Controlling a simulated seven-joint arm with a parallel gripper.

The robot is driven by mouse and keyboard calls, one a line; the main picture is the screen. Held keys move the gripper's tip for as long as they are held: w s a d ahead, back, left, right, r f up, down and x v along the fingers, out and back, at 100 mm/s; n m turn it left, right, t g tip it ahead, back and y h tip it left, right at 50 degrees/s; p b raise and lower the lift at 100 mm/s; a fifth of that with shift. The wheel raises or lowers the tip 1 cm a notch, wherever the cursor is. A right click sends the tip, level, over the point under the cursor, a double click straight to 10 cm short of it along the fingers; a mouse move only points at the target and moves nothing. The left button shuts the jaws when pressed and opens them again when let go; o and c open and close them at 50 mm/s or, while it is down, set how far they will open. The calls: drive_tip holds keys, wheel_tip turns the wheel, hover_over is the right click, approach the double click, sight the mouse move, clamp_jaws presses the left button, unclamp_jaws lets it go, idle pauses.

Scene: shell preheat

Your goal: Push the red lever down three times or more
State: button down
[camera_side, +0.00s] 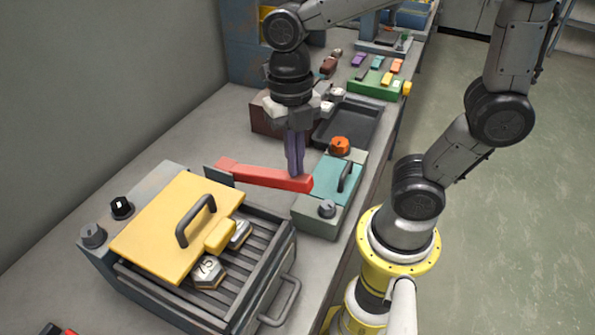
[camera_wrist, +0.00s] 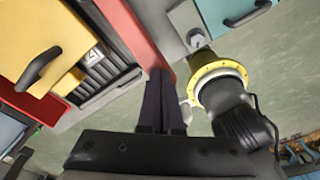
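The red lever (camera_side: 262,177) is a long bar beside the yellow-lidded machine. It lies close to level, and its free end is near the teal box. It also shows in the wrist view (camera_wrist: 135,32), running from the top edge down to my fingertips. My gripper (camera_side: 295,172) points straight down at the lever's free end, its two dark purple fingers close together with nothing seen between them. In the wrist view my gripper (camera_wrist: 160,75) has its fingertips overlapping the lever's end. I cannot tell whether they touch it. The fingers hide a little of the lever.
The grill-like machine has a yellow lid (camera_side: 165,225) with a black handle, and numbered metal blocks (camera_side: 208,271) on its slats. A teal-lidded box (camera_side: 335,185) stands right of the lever. A dark tray (camera_side: 350,122) and a green rack (camera_side: 376,88) are behind.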

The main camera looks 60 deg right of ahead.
drive_tip(key=shift+f, duration=1.6)
drive_tip(key=shift+w+d+r, duration=0.25)
drive_tip(key=shift+w+d, duration=0.25)
drive_tip(key=shift+w, duration=0.1)
drive_tip(key=shift+w+d+r, duration=0.25)
drive_tip(key=shift+w+d, duration=0.25)
drive_tip(key=shift+w, duration=0.1)
drive_tip(key=shift+r, duration=0.1)
wheel_tip(320, 180, up, 14)
drive_tip(key=w, duration=0.1)
drive_tip(key=shift+d, duration=0.4)
drive_tip(key=shift+f, duration=0.2)
